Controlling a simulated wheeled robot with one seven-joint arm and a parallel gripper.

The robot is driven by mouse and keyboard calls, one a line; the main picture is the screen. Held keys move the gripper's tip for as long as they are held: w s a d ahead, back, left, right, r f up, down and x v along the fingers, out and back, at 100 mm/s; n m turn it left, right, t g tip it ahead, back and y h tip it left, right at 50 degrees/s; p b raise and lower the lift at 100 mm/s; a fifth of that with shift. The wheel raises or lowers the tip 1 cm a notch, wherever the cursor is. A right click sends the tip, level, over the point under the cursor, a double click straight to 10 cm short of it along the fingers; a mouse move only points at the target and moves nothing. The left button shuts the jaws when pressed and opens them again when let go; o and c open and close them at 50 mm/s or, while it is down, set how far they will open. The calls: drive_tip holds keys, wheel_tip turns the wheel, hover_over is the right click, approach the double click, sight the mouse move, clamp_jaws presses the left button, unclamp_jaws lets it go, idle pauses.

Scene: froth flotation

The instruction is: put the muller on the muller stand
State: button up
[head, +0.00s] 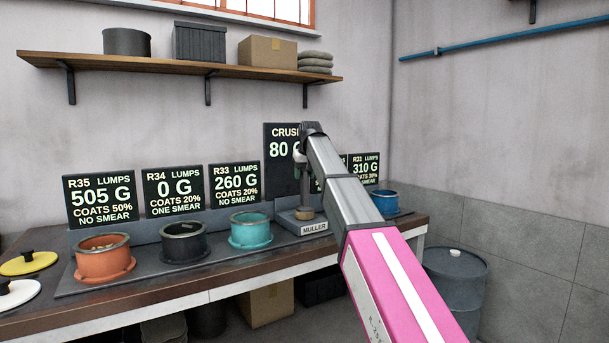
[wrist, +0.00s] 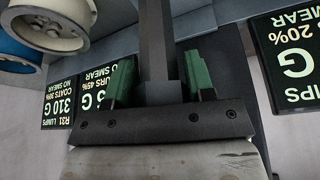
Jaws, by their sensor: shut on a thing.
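The muller (head: 305,187) has a dark upright shaft and a brownish foot. My gripper (wrist: 158,82), with green fingers, is shut on the muller's shaft, which also shows in the wrist view (wrist: 153,40). In the head view my arm reaches over the bench and hides most of the gripper. The muller stand (head: 313,227) is a grey block with a MULLER label on the bench. The muller's foot is at the stand's top; I cannot tell whether it rests there or hangs just above.
Orange (head: 103,260), black (head: 184,243) and teal (head: 249,230) pots stand left of the stand. A blue pot (head: 385,203) stands to its right. Sign boards (head: 235,184) stand behind. Yellow (head: 28,263) and white lids lie at the far left. A drum (head: 455,285) stands right of the bench.

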drive_tip(key=shift+f, duration=0.1)
drive_tip(key=o, duration=1)
drive_tip(key=v, duration=1.2)
